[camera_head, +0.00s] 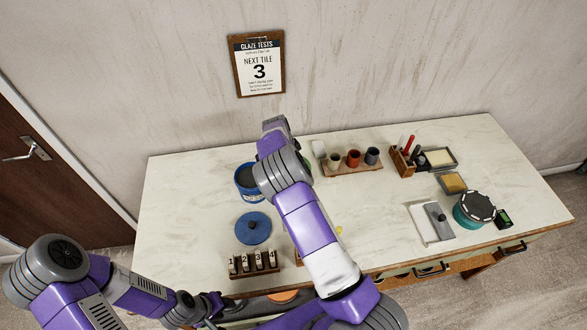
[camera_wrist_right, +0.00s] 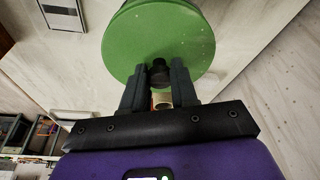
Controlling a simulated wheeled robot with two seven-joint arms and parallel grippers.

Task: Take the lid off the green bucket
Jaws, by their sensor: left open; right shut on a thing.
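The green lid (camera_wrist_right: 185,50) is a round disc with a dark knob (camera_wrist_right: 159,73) in the right wrist view. My right gripper (camera_wrist_right: 158,88) is shut on this knob. I cannot tell whether the lid is touching the bucket or apart from it. The green bucket does not show clearly in the head view, where my right arm covers the middle of the table. My right gripper's fingers are also hidden there.
An open blue bucket (camera_head: 243,183) stands at the back left of the table, its blue lid (camera_head: 253,228) in front. Numbered tiles (camera_head: 253,263) stand near the front edge. Cups, a tool box (camera_head: 402,163) and a teal tub (camera_head: 466,216) occupy the right. The left corner is clear.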

